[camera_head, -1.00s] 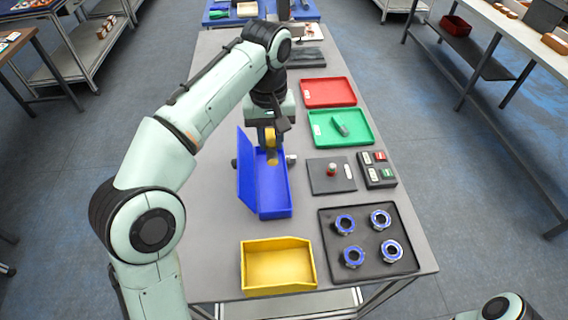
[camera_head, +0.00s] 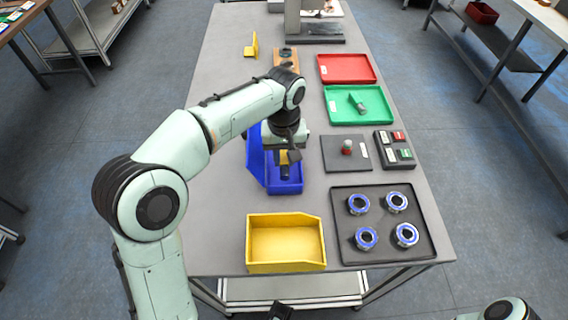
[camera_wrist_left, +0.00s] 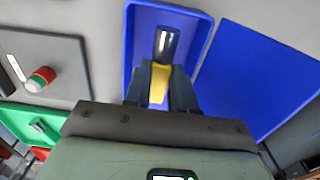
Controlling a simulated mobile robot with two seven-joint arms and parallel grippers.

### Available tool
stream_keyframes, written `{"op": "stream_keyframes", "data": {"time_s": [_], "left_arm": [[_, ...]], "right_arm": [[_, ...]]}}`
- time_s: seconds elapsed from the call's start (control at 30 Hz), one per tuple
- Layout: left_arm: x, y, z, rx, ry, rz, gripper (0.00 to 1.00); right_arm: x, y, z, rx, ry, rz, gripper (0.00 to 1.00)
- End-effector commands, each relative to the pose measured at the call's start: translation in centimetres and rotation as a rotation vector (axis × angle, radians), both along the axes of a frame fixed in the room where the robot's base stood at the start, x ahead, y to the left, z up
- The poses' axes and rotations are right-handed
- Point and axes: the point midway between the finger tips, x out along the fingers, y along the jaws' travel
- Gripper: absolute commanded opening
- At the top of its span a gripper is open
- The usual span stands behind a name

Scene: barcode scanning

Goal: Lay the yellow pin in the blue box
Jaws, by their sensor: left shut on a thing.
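My left gripper (camera_head: 286,160) is shut on the yellow pin (camera_head: 284,157), over the near part of the blue box (camera_head: 297,187). The pin has a yellow body and a dark metallic end that points down toward the box floor in the head view. In the left wrist view, the yellow pin (camera_wrist_left: 159,84) sits between the fingers of the left gripper (camera_wrist_left: 160,85), inside the outline of the blue box (camera_wrist_left: 128,60). I cannot tell whether the pin touches the floor. The box's lid (camera_wrist_left: 262,78) stands open on its left in the head view.
A yellow bin (camera_head: 286,268) stands in front of the blue box. Green (camera_head: 379,95) and red (camera_head: 347,68) trays lie beyond.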

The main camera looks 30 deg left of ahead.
Motion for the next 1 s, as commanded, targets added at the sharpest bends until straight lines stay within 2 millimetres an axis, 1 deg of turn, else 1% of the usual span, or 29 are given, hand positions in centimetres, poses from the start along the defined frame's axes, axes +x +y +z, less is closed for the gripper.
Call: {"op": "stream_keyframes", "data": {"time_s": [0.03, 0.1, 0.2, 0.47, 0.73, 0.77, 0.8, 0.83, 1.0], "left_arm": [[-0.1, 0.0, -1.1, 0.0, 0.005, 0.0, 0.0], [-0.1, 0.0, -2.1, 0.001, 0.004, 0.0, 0.0], [0.0, 0.0, -2.8, 0.0, 0.001, 0.0, 0.0], [0.0, 0.0, -2.9, 0.0, 0.001, 0.0, 0.0], [0.0, 0.0, -3.7, 0.0, 0.001, 0.0, 0.0], [0.0, 0.0, -3.6, 0.0, 0.001, 0.0, 0.35], [0.0, 0.0, -3.6, 0.0, 0.001, 0.0, 0.48], [0.0, 0.0, -3.6, 0.0, 0.001, 0.0, 0.5], [0.0, 0.0, -3.6, 0.0, 0.001, 0.0, 0.5]], "right_arm": [[-0.1, 0.0, -0.3, 0.0, 0.001, 0.0, 0.43], [-0.1, 0.0, -0.5, 0.0, 0.002, 0.0, 0.43], [-0.2, 0.0, -0.6, 0.0, 0.002, 0.0, 0.43], [-0.2, 0.0, -0.6, 0.0, 0.002, 0.0, 0.43], [-0.3, 0.0, -1.0, 0.0, 0.003, 0.0, 0.43], [-0.3, 0.0, -0.9, 0.0, 0.003, 0.0, 0.43], [-0.3, 0.0, -0.9, 0.0, 0.003, 0.0, 0.43], [-0.3, 0.0, -0.9, 0.0, 0.003, 0.0, 0.43], [-0.2, 0.0, -0.9, 0.0, 0.003, 0.0, 0.43]]}}
